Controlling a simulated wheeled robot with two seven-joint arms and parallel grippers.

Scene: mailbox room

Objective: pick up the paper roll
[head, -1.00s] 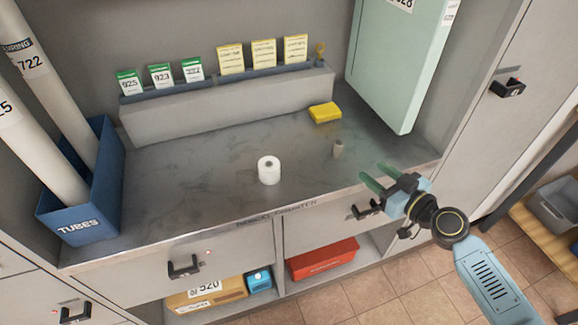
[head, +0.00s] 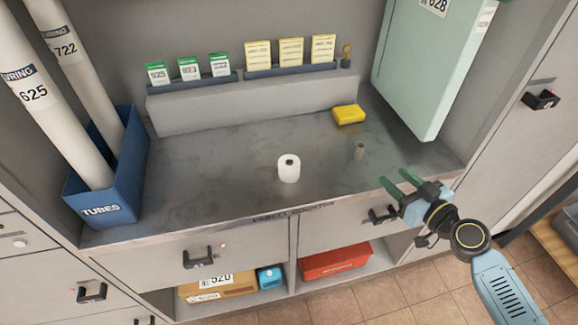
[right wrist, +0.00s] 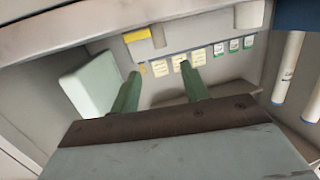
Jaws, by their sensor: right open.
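A white paper roll (head: 289,168) stands upright on the grey counter (head: 225,185), near the middle of its front half. My right gripper (head: 396,181) is open and empty by the counter's front edge, to the right of the roll and apart from it. In the right wrist view its two green fingers (right wrist: 160,92) are spread with nothing between them. The roll cannot be made out in the right wrist view. My left gripper does not show.
A blue box of tubes (head: 112,190) stands left, a pale green case (head: 425,75) right. The counter around the roll is clear.

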